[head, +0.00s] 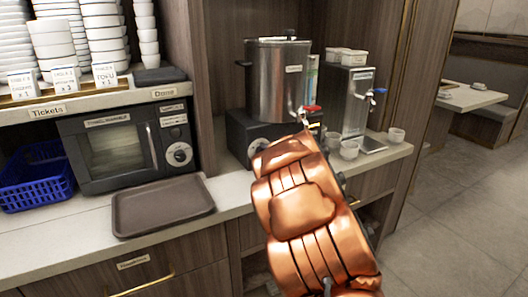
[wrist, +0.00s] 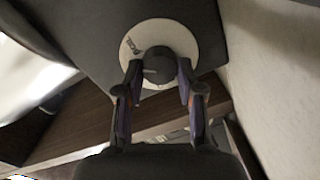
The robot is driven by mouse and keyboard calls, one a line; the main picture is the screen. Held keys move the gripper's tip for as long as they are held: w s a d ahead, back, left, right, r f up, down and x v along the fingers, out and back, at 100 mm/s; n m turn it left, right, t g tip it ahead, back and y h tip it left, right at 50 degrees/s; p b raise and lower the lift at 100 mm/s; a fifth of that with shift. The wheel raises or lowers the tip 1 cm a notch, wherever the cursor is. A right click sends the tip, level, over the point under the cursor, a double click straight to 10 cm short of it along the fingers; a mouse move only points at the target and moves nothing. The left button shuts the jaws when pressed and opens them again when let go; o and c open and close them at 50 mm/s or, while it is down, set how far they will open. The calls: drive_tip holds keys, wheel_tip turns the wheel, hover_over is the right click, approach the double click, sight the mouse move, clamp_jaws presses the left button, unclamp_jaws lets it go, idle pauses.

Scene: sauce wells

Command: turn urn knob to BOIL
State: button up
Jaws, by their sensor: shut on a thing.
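The steel urn (head: 278,82) stands on a dark base (head: 236,126) on the counter in the head view. The base's front carries a knob on a pale dial (head: 257,147), partly hidden by my copper-coloured arm. In the wrist view the dark round knob (wrist: 160,66) sits on a white dial (wrist: 130,45) with lettering that I cannot read surely. My gripper (wrist: 158,78) has one finger on each side of the knob and is shut on it. A pale pointer mark shows on the knob. In the head view my fingers are hidden behind the arm.
A microwave (head: 118,143) with its own knob, a brown tray (head: 162,205) and a blue basket (head: 35,178) are to the left. A water dispenser (head: 350,100) and white cups (head: 349,150) stand close on the right.

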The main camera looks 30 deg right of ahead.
idle(0.3)
drive_tip(key=o, duration=1.1)
drive_tip(key=shift+o, duration=0.2)
drive_tip(key=shift+m, duration=0.3)
drive_tip(key=shift+s+a+r, duration=0.1)
drive_tip(key=shift+s+a, duration=0.05)
drive_tip(key=shift+s, duration=1.75)
drive_tip(key=shift+s+a+r, duration=0.1)
drive_tip(key=shift+s, duration=1.8)
